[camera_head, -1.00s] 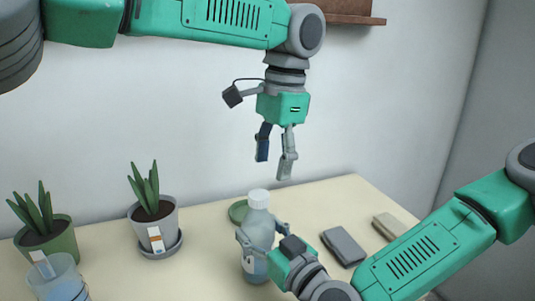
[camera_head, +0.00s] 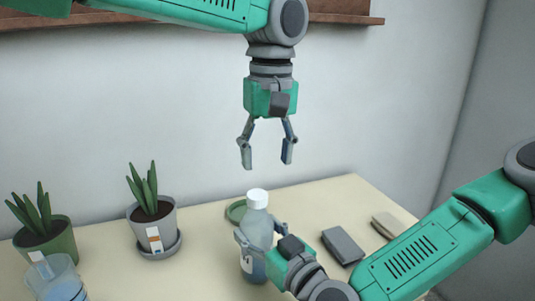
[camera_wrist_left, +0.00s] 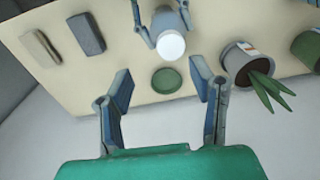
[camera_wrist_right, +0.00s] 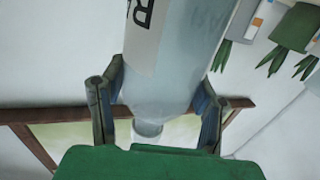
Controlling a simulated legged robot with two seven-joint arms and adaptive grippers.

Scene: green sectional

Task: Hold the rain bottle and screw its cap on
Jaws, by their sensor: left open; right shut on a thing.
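The rain bottle (camera_head: 258,230) stands upright on the table, pale and translucent with bluish contents low down. A white cap (camera_head: 257,198) sits on its top; I cannot tell how tightly. My right gripper (camera_head: 260,238) is shut around the bottle's body from the right. In the right wrist view the bottle (camera_wrist_right: 165,75) shows between the fingers, with part of its lettered label. My left gripper (camera_head: 267,165) is open and empty, pointing down above the cap and apart from it. In the left wrist view the cap (camera_wrist_left: 171,45) lies beyond the open fingertips (camera_wrist_left: 162,82).
A green round dish (camera_head: 235,211) lies behind the bottle. A dark grey block (camera_head: 342,246) and a tan block (camera_head: 389,224) lie to the right. Potted plants (camera_head: 152,212) (camera_head: 43,240) and a clear blue-tinted container (camera_head: 58,278) stand left. A brown shelf (camera_head: 345,19) is on the wall.

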